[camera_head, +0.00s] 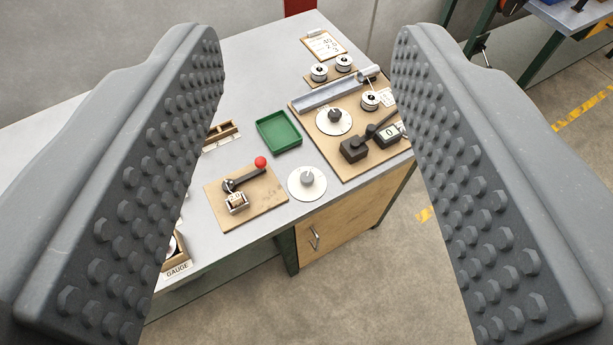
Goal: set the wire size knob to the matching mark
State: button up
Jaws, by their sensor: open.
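My gripper (305,40) is open and empty, its two studded fingers at the left and right of the view. Between them, lower down and apart from the fingers, is a workbench with two round grey knobs on white dials. One knob (308,178) is on a white dial (307,194) near the bench's front edge. The other knob (334,115) is on a dial (327,127) on the large wooden board (346,163). The dial marks are too small to read, and I cannot tell which is the wire size knob. A card (323,45) at the back carries figures, seemingly 40, 2.0 and 3.
A green tray (278,132) lies mid-bench. The large board holds a metal channel (328,97), a black lever block (354,149) and spools. A GAUGE box (177,268) is partly hidden.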

aim_at(306, 178)
jog(key=u, duration=0.4)
jog(key=i, duration=0.95)
jog(key=z, duration=0.05)
